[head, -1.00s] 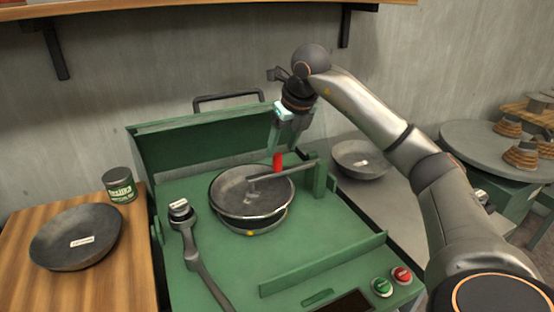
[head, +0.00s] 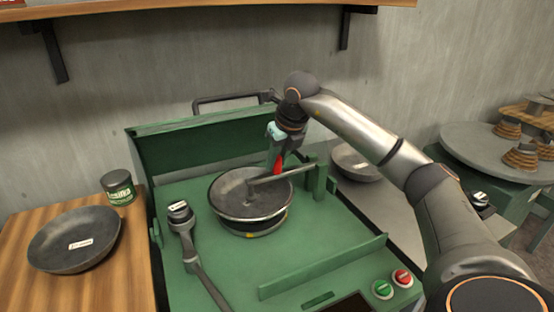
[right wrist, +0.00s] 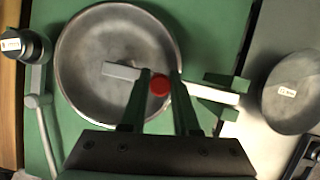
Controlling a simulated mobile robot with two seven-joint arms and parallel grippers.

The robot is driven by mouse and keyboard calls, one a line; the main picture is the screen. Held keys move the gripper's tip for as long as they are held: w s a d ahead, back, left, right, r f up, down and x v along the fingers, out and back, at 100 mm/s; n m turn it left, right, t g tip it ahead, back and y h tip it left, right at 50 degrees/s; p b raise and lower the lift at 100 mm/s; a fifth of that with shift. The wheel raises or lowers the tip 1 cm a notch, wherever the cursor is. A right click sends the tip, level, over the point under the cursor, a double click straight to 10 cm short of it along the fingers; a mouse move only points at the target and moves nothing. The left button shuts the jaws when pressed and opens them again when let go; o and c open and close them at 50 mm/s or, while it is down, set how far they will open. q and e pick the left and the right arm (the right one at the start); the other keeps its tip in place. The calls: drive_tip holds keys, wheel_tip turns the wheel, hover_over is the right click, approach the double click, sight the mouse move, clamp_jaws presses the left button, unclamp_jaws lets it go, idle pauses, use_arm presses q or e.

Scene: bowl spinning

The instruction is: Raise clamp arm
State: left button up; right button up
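The clamp arm (head: 285,173) is a grey bar running left from a green post (head: 321,178) over a grey metal bowl (head: 228,190) on the green machine. A red knob (head: 277,166) stands upright on the bar. My right gripper (head: 277,158) is down at the knob, with a finger on either side. In the right wrist view the red knob (right wrist: 159,85) sits between the two fingertips, and the bar (right wrist: 120,71) crosses the bowl (right wrist: 90,45) below. Whether the fingers press on the knob cannot be told. My left gripper is not in view.
A lever with a dark round head (head: 180,213) stands left of the bowl. Green (head: 382,289) and red (head: 402,278) buttons are at the front right. A raised green lid (head: 160,150) is behind. Other bowls lie left (head: 60,250) and right (head: 350,160).

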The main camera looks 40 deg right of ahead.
clamp_jaws()
idle(0.9)
